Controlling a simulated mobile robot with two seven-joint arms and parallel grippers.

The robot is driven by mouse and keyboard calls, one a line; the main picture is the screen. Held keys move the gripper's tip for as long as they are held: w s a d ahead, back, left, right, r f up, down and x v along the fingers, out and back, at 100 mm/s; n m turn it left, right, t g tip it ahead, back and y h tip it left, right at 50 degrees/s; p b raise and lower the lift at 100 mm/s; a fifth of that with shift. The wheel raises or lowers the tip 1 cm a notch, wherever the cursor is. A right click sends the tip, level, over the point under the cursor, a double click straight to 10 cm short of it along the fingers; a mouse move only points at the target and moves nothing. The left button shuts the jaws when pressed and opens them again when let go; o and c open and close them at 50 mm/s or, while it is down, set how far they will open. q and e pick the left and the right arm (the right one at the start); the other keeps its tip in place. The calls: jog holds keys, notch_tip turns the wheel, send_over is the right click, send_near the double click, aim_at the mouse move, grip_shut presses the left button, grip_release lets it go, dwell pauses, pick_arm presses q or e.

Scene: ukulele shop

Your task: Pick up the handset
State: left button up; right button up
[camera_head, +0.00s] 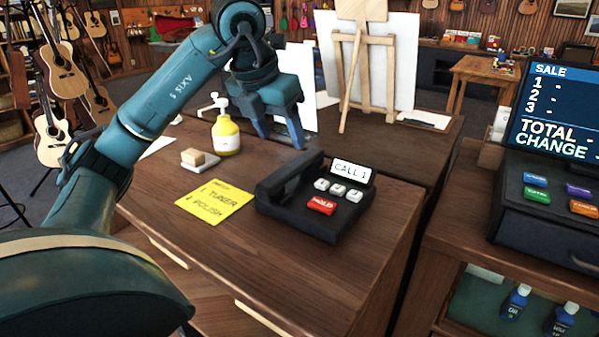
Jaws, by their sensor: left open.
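A black desk phone (325,222) with a red HOLD button and a small screen reading CALL 1 sits on the brown wooden desk (270,270). Its black handset (287,180) rests in the cradle on the left side of the phone. My left gripper (282,145) is open, fingers pointing down, just behind the phone and above the handset's far end in the picture. It holds nothing, and I cannot tell whether it touches anything. My right gripper is not in view.
A wooden easel with a white canvas (391,60) stands behind. A cash register (545,200) is at right. The desk's front is clear.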

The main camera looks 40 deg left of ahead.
aim_at(293, 165)
pick_arm(q)
jog(key=x, duration=0.4)
jog(key=shift+a+f, duration=0.1)
jog(key=shift+w+p+x, duration=0.1)
jog(key=shift+p+x, duration=0.1)
jog(key=shift+x, duration=1.2)
jog(key=shift+w+p+x, duration=0.15)
jog(key=shift+x, duration=1.3)
jog(key=shift+c, duration=0.6)
jog(key=c, duration=1)
